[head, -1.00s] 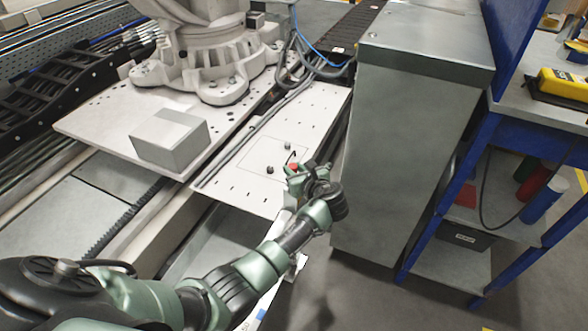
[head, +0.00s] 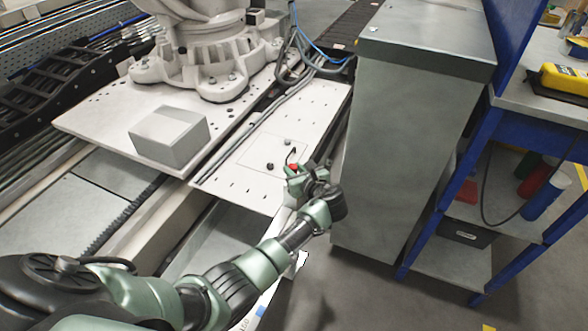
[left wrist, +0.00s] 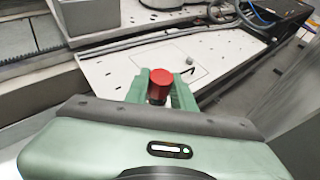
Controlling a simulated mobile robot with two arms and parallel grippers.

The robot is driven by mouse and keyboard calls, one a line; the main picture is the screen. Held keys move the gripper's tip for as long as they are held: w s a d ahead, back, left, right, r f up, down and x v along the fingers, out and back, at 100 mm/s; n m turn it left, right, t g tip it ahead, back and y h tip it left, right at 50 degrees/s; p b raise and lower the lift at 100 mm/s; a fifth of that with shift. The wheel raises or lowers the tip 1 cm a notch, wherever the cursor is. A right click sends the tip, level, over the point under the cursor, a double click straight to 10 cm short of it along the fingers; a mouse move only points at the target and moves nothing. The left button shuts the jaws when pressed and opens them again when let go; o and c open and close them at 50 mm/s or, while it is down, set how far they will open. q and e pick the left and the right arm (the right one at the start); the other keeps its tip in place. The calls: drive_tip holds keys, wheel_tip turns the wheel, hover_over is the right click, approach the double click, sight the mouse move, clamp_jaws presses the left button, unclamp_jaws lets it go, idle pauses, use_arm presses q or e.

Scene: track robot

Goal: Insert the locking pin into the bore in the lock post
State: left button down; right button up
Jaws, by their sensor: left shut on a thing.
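My left gripper (head: 299,169) is shut on the red-topped locking pin (head: 293,167), over the near right part of a white plate. In the left wrist view the red head of the pin (left wrist: 160,83) stands between the green fingers (left wrist: 160,92); its lower end is hidden. A small grey stub (head: 287,142) stands on the plate beyond the gripper, apart from the pin, and also shows in the left wrist view (left wrist: 190,60). A second, dark stub (head: 270,166) is left of the gripper. I cannot tell which is the lock post, and no bore is visible. My right gripper is out of view.
The white plate (head: 235,180) has small holes and a drawn outline. A grey box (head: 170,137) sits on another plate at left, near a large robot base (head: 205,70). A tall grey cabinet (head: 400,150) stands close right of my gripper. Cables (head: 250,130) run along the plate.

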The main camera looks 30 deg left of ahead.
use_arm(q)
drive_tip(key=shift+f+b, duration=0.3)
drive_tip(key=shift+f, duration=0.4)
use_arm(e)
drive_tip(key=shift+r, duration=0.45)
use_arm(q)
drive_tip(key=c, duration=1.1)
unclamp_jaws()
drive_tip(key=shift+s+d+r, duration=0.1)
drive_tip(key=shift+d+r, duration=0.05)
drive_tip(key=shift+d, duration=0.05)
drive_tip(key=p+v, duration=0.2)
drive_tip(key=v, duration=0.5)
drive_tip(key=shift+p, duration=0.4)
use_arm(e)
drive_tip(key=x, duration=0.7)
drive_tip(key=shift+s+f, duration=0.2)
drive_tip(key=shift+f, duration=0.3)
use_arm(q)
drive_tip(key=shift+s+d, duration=0.15)
drive_tip(key=shift+s, duration=0.05)
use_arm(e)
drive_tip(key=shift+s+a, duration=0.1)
